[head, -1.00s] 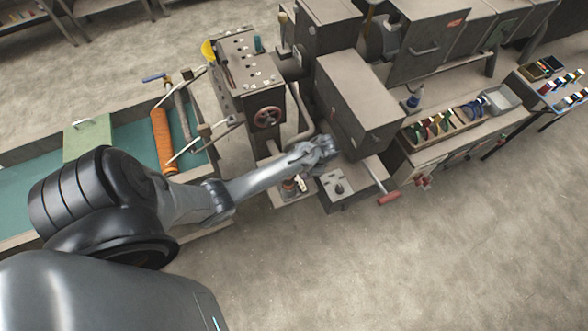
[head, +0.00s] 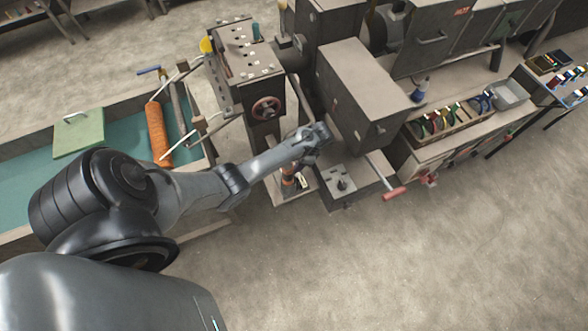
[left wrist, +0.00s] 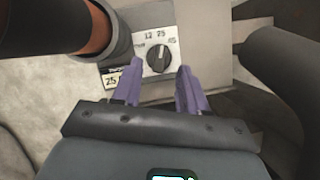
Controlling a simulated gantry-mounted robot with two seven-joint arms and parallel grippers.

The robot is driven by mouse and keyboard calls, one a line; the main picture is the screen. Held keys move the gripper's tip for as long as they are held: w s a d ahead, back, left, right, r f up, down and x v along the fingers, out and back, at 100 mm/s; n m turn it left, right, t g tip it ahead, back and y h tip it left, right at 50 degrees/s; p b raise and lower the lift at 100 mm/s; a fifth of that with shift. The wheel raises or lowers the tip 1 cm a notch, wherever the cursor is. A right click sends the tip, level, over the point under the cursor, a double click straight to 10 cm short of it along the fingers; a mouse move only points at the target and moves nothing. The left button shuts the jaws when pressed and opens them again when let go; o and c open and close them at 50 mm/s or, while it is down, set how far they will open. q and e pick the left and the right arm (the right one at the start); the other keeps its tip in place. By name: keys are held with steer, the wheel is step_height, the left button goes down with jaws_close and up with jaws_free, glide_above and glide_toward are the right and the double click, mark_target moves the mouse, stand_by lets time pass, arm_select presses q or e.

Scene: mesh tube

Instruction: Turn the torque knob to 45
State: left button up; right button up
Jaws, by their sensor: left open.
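The torque knob (left wrist: 159,60) is black and sits on a white dial plate (left wrist: 143,61) in the left wrist view. Its numbers include 12, 25 and 45. Its raised ridge seems to point up towards 25, but it is small. My left gripper (left wrist: 158,78) is open, its two purple fingers either side of and just below the knob, with nothing between them. I cannot tell whether they touch the plate. In the head view my left gripper (head: 318,136) hangs above the machine's low front part, and the knob cannot be made out there. My right gripper is not in view.
A thick orange and black cylinder (left wrist: 92,30) stands close at the left of the dial. In the head view a red-handled lever (head: 394,193) sticks out to the right, a handwheel (head: 266,108) is on the left column, and a large grey box (head: 362,90) is behind.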

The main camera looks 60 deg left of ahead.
arm_select(q)
steer(key=shift+b+x, duration=0.95)
steer(key=shift+x, duration=0.75)
jaws_close()
